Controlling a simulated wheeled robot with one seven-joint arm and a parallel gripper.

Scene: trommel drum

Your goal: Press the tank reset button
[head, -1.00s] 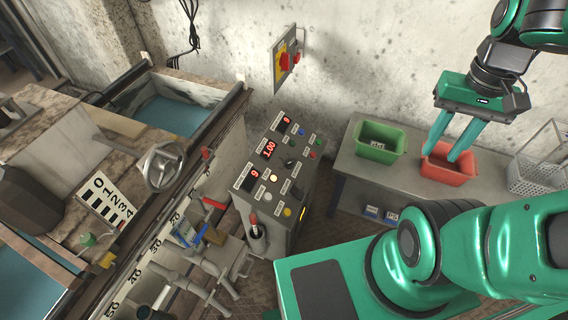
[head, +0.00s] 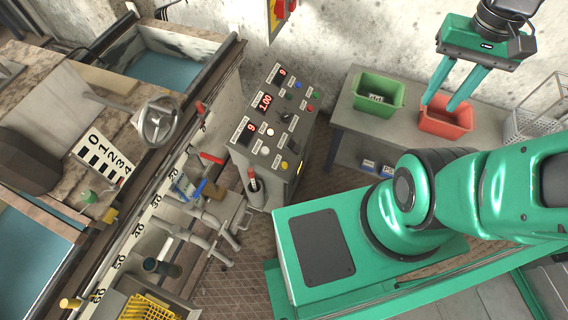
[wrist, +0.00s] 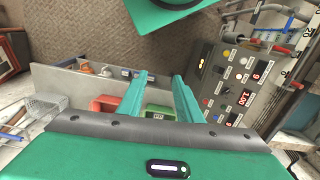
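The grey control panel (head: 240,160) stands at the middle in the head view, with red digit displays and several small coloured buttons on its sloped top. It also shows at the right in the wrist view (wrist: 213,75). The panel labels are too small to read, so I cannot tell which button is the tank reset. My gripper (head: 439,104) is at the upper right in the head view, over the bench with the bins, well to the right of the panel. Its two green fingers are apart with nothing between them; they also show in the wrist view (wrist: 161,80).
A bench (head: 402,128) carries a green bin (head: 378,103), a red bin (head: 446,124) and a wire basket (head: 525,122). A handwheel (head: 158,122), water tank (head: 165,75) and pipe levers (head: 205,215) lie left of the panel. A red-yellow switch (head: 279,12) is on the wall.

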